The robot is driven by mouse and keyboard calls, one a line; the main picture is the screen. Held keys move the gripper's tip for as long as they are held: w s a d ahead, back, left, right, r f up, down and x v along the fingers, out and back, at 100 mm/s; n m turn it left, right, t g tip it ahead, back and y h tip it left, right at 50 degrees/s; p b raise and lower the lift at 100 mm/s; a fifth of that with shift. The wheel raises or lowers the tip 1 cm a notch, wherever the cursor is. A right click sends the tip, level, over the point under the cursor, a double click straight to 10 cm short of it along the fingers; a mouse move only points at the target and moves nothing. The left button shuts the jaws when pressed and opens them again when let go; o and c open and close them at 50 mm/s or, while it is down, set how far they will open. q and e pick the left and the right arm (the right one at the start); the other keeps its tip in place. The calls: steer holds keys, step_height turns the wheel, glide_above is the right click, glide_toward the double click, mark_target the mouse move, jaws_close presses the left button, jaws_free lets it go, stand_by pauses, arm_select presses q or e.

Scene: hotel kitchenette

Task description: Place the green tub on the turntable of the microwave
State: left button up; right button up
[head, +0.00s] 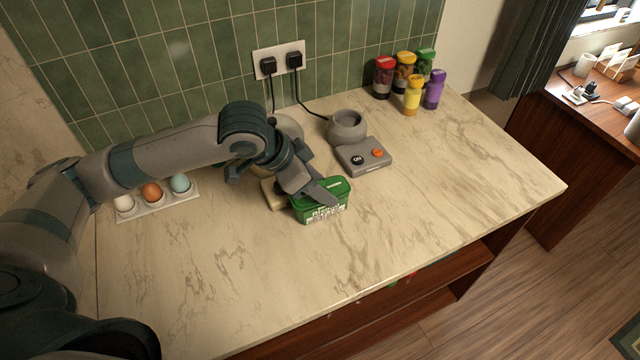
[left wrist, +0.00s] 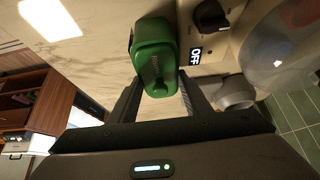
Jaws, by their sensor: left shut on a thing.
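The green tub (head: 322,201) has a green lid and white lettering on its side, and is at the middle of the counter in the head view. My left gripper (head: 331,196) reaches over it from the left and is shut on it. In the left wrist view the tub (left wrist: 155,58) sits between the two fingers (left wrist: 158,100). I cannot tell whether the tub touches the counter. The microwave and its turntable are in neither view. My right gripper is not in view.
A cream appliance with an OFF dial (left wrist: 209,18) is close beside the tub, partly hidden by my arm. A grey appliance (head: 362,155) stands behind right. An egg tray (head: 160,208) is left; several jars (head: 411,82) stand at the back. The counter's front and right (head: 450,180) are clear.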

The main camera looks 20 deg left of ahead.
arm_select(q)
steer(key=o, duration=1.4)
steer(key=shift+f, duration=0.1)
steer(key=shift+c, duration=0.2)
steer(key=b+v, duration=0.1)
steer(key=v, duration=1.1)
steer(key=shift+o, duration=0.2)
